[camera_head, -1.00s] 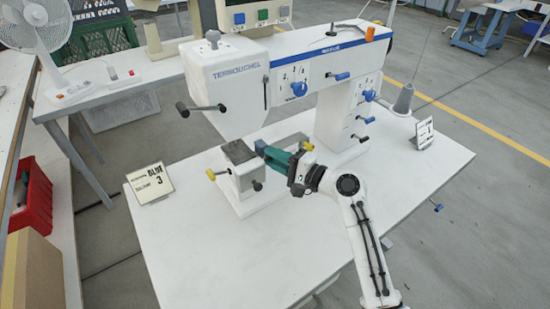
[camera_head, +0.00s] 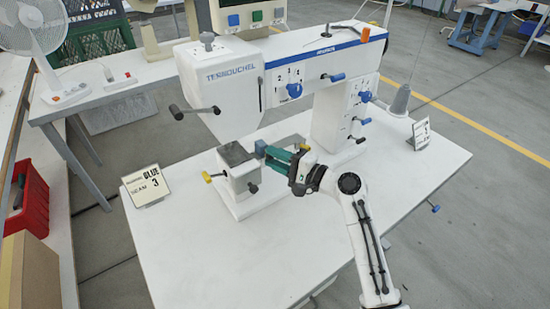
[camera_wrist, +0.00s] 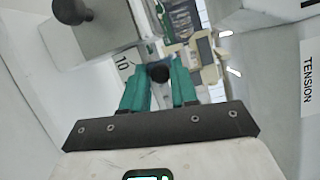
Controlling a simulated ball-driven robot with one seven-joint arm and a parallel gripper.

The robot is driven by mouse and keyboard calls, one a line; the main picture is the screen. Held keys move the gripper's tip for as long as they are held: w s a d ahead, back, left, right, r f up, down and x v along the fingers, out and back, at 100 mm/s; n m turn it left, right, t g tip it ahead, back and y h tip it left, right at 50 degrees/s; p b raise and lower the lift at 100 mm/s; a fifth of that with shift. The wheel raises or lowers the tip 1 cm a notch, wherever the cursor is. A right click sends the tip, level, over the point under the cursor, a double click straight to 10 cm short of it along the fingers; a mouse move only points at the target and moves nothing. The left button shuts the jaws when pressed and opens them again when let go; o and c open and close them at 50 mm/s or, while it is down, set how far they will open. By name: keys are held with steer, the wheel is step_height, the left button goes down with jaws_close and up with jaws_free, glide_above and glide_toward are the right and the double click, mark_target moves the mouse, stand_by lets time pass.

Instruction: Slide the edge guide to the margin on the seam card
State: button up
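My gripper (camera_head: 277,154) has green fingers and reaches in from the right, just right of the small white stand with a dark top plate (camera_head: 236,153). A small blue-grey block (camera_head: 260,147), which looks like the edge guide, is at its fingertips beside the plate. In the wrist view, the fingers lie on both sides of a dark round knob (camera_wrist: 158,74) and look closed on it. A "10" mark (camera_wrist: 123,63) shows on a white surface left of the fingers. The seam card (camera_head: 147,185) reads "BLUE" and "SEAM 3" and stands at the table's left edge.
The press head (camera_head: 220,80) overhangs the stand, with its column (camera_head: 335,120) behind my gripper. A yellow knob (camera_head: 207,177) sticks out of the stand's left side. A second card (camera_head: 421,132) and a grey cone (camera_head: 400,98) stand at right. The front tabletop (camera_head: 230,265) is clear.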

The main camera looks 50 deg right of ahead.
mark_target(271, 159)
steer(key=shift+o, duration=0.3)
steer(key=s+d+b, duration=0.1)
steer(key=s, duration=0.9)
steer(key=shift+s+b, duration=0.4)
steer(key=w+n+h, duration=0.2)
steer(key=w+n, duration=0.2)
steer(key=n, duration=0.1)
steer(key=w+n+h+p, duration=0.1)
steer(key=w+n+h, duration=0.1)
steer(key=w+n, duration=0.3)
steer(key=w+n+h, duration=0.2)
steer(key=w+n, duration=0.3)
steer(key=shift+w+a+f+n+g+h+p, duration=0.1)
steer(key=shift+a+n+g+h+p, duration=0.2)
steer(key=shift+a+h, duration=0.1)
